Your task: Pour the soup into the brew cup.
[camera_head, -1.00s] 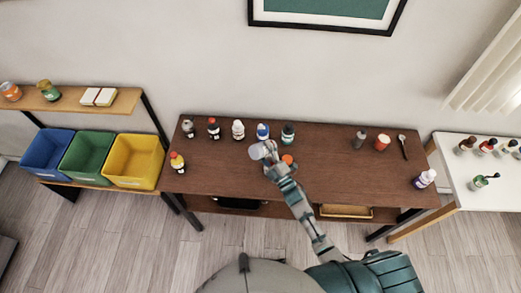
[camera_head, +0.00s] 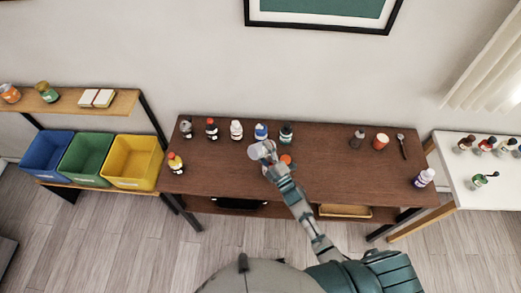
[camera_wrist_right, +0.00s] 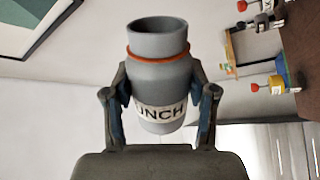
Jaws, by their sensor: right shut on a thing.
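My right gripper (camera_head: 268,154) is shut on a grey, wide-mouthed soup container (camera_wrist_right: 160,75), with an orange ring below its rim and a label reading "UNCH". In the head view the container (camera_head: 255,151) is above the brown table, left of the gripper. Its mouth is open in the wrist view; its contents do not show. An orange round thing (camera_head: 287,160) is just right of the gripper, partly hidden by it. I cannot tell which thing is the brew cup. My left gripper is not in view.
The brown table (camera_head: 330,180) carries a row of several bottles (camera_head: 236,130) along its back left. A dark bottle (camera_head: 358,139), a red-orange jar (camera_head: 380,141) and a spoon (camera_head: 402,147) stand back right. A purple-white bottle (camera_head: 424,178) is at the right end. The middle right is clear.

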